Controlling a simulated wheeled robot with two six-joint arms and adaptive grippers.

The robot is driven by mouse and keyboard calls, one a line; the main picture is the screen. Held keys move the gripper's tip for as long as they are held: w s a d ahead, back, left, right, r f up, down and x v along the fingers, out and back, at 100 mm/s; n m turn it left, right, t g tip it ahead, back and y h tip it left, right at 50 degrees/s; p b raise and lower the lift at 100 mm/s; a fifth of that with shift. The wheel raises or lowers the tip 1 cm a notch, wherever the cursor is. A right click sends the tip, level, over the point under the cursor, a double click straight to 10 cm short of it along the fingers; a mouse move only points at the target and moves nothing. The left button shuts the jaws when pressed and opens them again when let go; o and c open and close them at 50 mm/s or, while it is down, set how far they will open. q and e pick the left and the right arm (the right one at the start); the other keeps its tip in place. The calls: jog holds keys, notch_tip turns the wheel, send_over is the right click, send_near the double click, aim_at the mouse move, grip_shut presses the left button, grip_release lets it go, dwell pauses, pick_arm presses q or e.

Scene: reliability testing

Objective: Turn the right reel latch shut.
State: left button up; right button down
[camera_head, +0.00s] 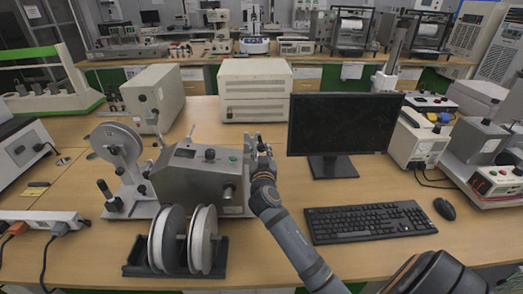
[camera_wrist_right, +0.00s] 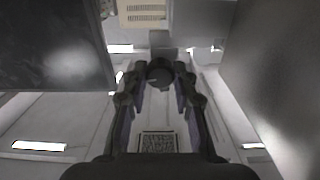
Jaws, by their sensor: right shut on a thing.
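The grey metal reel machine (camera_head: 200,180) stands on the bench at left of centre, with a round reel (camera_head: 118,145) on its left side. My right gripper (camera_head: 255,145) is at the machine's right side, between it and the monitor. In the right wrist view my right gripper (camera_wrist_right: 160,80) has its two fingers around a dark round knob (camera_wrist_right: 159,71), which I take to be the right reel latch, and is shut on it. In the head view the latch is too small and covered to make out, and its turn angle cannot be told. My left gripper is not in view.
A monitor (camera_head: 340,125) stands close to the right of my gripper; its dark back or edge fills the wrist view's left side. A keyboard (camera_head: 368,222) and mouse (camera_head: 444,209) lie in front. Two loose reels (camera_head: 203,240) sit in a black stand. A beige box (camera_head: 255,90) stands behind.

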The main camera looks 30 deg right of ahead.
jog(key=n, duration=0.3)
jog(key=shift+n+p, duration=0.3)
jog(key=n+p, duration=0.1)
jog(key=n, duration=0.3)
jog(key=shift+n, duration=0.3)
jog(key=n+p, duration=0.2)
jog(key=n, duration=0.2)
jog(key=shift+a, duration=0.1)
jog(key=shift+n+p, duration=0.7)
jog(key=shift+n, duration=1.1)
jog(key=shift+f, duration=0.1)
jog(key=c, duration=1.1)
grip_release()
jog(key=shift+o, duration=0.2)
